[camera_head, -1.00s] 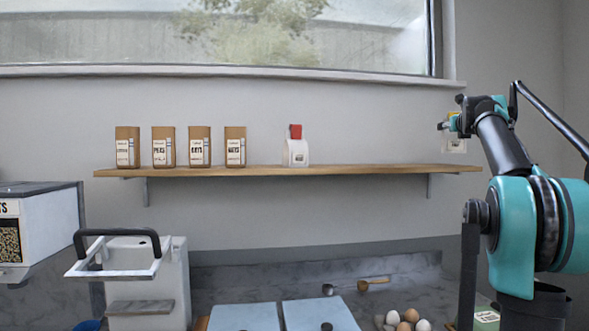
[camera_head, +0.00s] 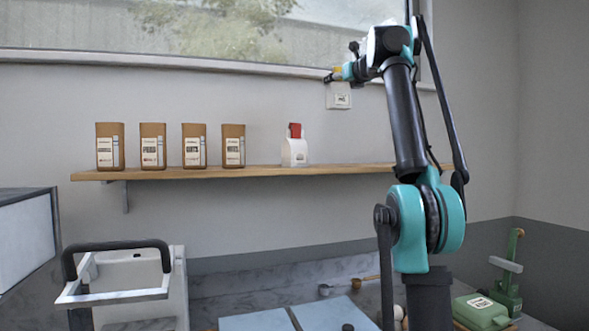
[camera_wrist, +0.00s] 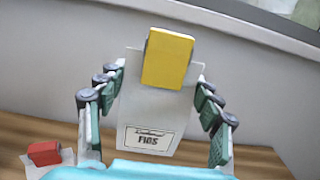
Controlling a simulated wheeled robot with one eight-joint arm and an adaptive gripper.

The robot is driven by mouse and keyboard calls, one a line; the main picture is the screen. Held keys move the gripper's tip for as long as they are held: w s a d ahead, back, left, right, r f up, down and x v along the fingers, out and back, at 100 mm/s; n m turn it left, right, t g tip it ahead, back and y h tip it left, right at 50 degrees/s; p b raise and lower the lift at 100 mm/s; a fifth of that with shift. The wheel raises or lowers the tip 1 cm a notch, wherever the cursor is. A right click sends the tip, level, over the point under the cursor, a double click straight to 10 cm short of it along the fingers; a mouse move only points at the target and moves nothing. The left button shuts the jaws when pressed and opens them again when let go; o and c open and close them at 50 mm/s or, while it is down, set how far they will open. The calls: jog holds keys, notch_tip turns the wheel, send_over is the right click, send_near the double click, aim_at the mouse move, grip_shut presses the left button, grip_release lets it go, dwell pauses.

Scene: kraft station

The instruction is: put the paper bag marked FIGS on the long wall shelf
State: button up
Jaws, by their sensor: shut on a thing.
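The FIGS bag is a white paper bag (camera_wrist: 150,105) with a yellow clip on top, its label facing the wrist camera. My gripper (camera_wrist: 155,85) is shut on it, with a finger on each side. In the head view the bag (camera_head: 340,97) hangs below my gripper (camera_head: 338,74), small and clear of the shelf. The long wall shelf (camera_head: 210,173) is a wooden board below the window; the bag is raised above its right half. The shelf's wood also shows below the bag in the wrist view (camera_wrist: 255,160).
Several brown bags (camera_head: 152,147) stand on the shelf's left half. A white bag with a red clip (camera_head: 295,150) stands near its middle, left of the held bag. Shelf room right of it looks clear, partly hidden by my arm. The window sill (camera_head: 200,62) runs above.

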jog(key=shift+s+a, duration=0.3)
jog(key=shift+a, duration=0.65)
notch_tip(320, 180, down, 20)
jog(key=shift+r, duration=0.15)
jog(key=o, duration=1.9)
jog(key=shift+c, duration=0.2)
jog(key=shift+s+d, duration=0.1)
jog(key=shift+s, duration=0.15)
jog(key=v, duration=1.1)
jog(key=shift+s+d, duration=0.2)
jog(key=shift+s, duration=0.05)
